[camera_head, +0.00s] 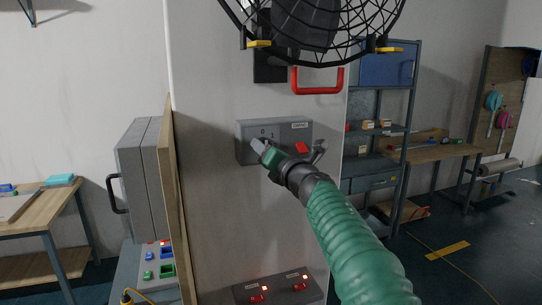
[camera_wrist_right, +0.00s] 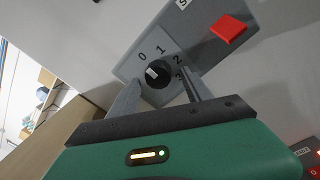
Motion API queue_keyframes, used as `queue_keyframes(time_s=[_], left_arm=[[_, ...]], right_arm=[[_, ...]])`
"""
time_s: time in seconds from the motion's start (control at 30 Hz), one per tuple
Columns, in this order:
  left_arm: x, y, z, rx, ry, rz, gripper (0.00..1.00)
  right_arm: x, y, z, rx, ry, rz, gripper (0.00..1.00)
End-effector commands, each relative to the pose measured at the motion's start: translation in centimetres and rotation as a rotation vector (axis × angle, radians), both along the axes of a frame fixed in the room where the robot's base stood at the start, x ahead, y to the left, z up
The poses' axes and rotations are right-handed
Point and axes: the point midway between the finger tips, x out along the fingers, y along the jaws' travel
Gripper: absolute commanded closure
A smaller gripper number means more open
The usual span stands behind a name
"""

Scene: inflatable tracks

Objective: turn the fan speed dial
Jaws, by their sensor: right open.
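The fan speed dial (camera_wrist_right: 155,73) is a round black knob with a pale pointer on a grey panel marked 0, 1, 2, 3. In the right wrist view it lies between and just beyond the fingertips of my right gripper (camera_wrist_right: 160,92). The fingers are spread on either side of the knob, and I cannot tell whether they touch it. In the head view my green right arm reaches the grey control box (camera_head: 245,129), and the right gripper (camera_head: 287,148) hides the dial. The fan (camera_head: 312,25) is in a black wire cage above. My left gripper is not in view.
A red button (camera_wrist_right: 228,28) sits beside the dial on the same box. A red handle (camera_head: 318,90) is above it. A lower box with red switches (camera_head: 279,287) is below. A grey cabinet (camera_head: 140,180) stands left of the panel.

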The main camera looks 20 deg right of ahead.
Motion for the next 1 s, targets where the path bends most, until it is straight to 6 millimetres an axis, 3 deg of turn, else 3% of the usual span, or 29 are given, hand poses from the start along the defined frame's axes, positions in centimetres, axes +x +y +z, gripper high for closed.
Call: queue_keyframes(time_s=[0.17, 0.37, 0.6, 0.77, 1.0], left_arm=[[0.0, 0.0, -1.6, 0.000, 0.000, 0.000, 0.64], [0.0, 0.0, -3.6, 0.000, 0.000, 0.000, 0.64], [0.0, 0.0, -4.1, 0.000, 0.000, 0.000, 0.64], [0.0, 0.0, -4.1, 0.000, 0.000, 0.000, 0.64], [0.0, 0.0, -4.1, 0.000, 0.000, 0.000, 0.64]], right_arm=[[-2.5, -0.2, -0.4, 0.002, -0.003, 0.000, 0.42], [-8.3, -0.7, -0.5, 0.003, -0.004, 0.002, 0.42], [-14.4, -1.2, -0.6, 0.001, 0.000, 0.000, 0.42], [-16.1, -1.4, -0.7, 0.001, 0.004, 0.000, 0.42], [-16.3, -1.4, -0.7, 0.000, 0.004, 0.000, 0.42]])
